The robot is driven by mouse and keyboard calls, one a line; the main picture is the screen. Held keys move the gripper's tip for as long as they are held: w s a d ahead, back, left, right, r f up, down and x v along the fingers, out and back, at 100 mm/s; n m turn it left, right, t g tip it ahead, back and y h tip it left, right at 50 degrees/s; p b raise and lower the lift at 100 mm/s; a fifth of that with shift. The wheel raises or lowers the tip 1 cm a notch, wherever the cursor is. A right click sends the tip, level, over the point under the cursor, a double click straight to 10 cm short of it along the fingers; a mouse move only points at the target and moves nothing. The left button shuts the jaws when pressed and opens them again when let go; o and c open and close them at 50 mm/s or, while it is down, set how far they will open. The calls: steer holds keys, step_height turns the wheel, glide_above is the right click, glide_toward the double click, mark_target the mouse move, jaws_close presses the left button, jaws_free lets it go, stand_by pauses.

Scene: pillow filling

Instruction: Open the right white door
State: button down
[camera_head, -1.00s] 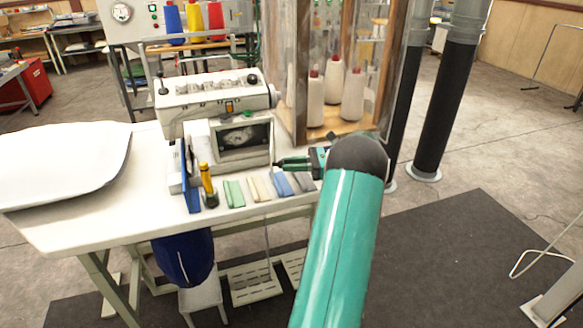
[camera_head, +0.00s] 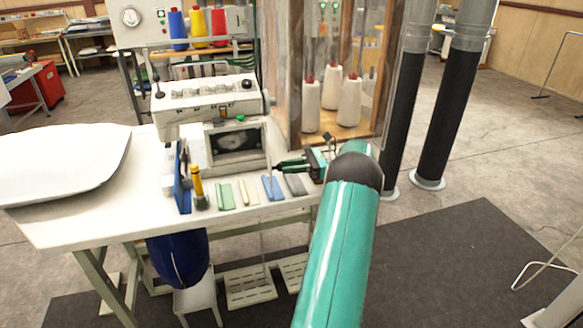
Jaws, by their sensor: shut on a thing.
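The white sewing machine (camera_head: 208,97) stands on the white table (camera_head: 105,225). Its front has a dark opening (camera_head: 237,142) with a round part inside, and a white panel (camera_head: 195,148) at the left of it. The right white door (camera_head: 268,150) seems to be the thin, nearly edge-on strip at the opening's right side. My gripper (camera_head: 278,167) reaches this strip from the right, low down, with its dark fingers shut on it. The exact contact is too small to see clearly.
A white pillow (camera_head: 60,165) covers the table's left. A glass cabinet with thread cones (camera_head: 349,104) and dark pipes (camera_head: 445,120) stand behind my arm.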

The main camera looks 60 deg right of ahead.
steer(key=shift+w+r, duration=0.1)
steer(key=shift+w, duration=0.1)
steer(key=c, duration=1.2)
jaws_free()
steer(key=shift+w, duration=0.1)
steer(key=v, duration=1.4)
steer(key=shift+s, duration=0.2)
